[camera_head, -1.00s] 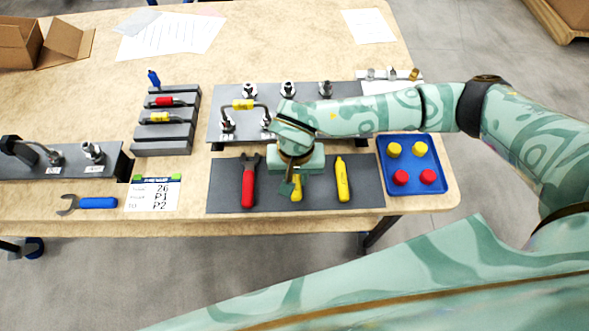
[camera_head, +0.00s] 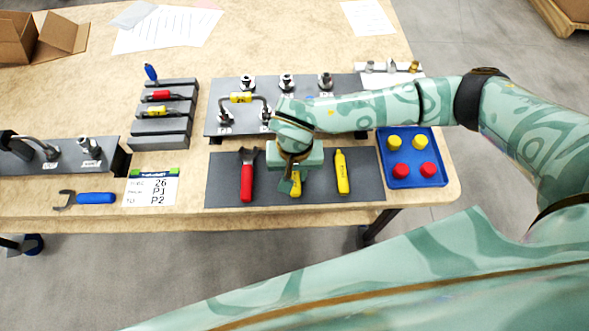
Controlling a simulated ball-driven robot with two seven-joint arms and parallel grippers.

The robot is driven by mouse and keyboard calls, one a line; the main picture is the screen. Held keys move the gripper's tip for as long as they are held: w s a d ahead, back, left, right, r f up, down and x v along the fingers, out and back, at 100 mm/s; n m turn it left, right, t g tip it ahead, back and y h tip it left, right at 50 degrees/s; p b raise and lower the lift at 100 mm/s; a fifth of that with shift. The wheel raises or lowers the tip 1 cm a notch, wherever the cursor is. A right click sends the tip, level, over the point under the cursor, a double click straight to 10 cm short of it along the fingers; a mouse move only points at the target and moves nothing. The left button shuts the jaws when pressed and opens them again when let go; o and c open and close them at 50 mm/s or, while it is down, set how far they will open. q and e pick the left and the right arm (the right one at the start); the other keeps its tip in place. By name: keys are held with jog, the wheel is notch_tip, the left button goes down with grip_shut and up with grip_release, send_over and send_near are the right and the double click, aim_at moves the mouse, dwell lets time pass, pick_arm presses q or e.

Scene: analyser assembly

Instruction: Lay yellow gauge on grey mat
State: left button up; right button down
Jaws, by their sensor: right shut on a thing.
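The grey mat (camera_head: 225,182) lies along the front of the table. My right gripper (camera_head: 291,180) is low over the middle of the mat, shut on a yellow gauge (camera_head: 296,188). The gripper body hides most of this gauge; I cannot tell whether it touches the mat. A red-handled tool (camera_head: 247,181) lies on the mat to its left, and another yellow-handled tool (camera_head: 342,174) lies to its right. My left gripper is not in view.
A grey rack (camera_head: 160,131) holds a red and a yellow tool. Behind the mat stands a grey fixture plate (camera_head: 218,113) with metal fittings. A blue tray (camera_head: 429,145) with yellow and red caps is at right. A blue-handled wrench (camera_head: 95,198) and a card (camera_head: 151,190) lie at left.

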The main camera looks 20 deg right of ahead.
jog(key=shift+f, duration=0.15)
jog(key=c, duration=1.1)
grip_release()
jog(key=shift+c, duration=0.2)
notch_tip(320, 180, up, 16)
jog(key=p, duration=0.3)
jog(key=shift+r, duration=0.2)
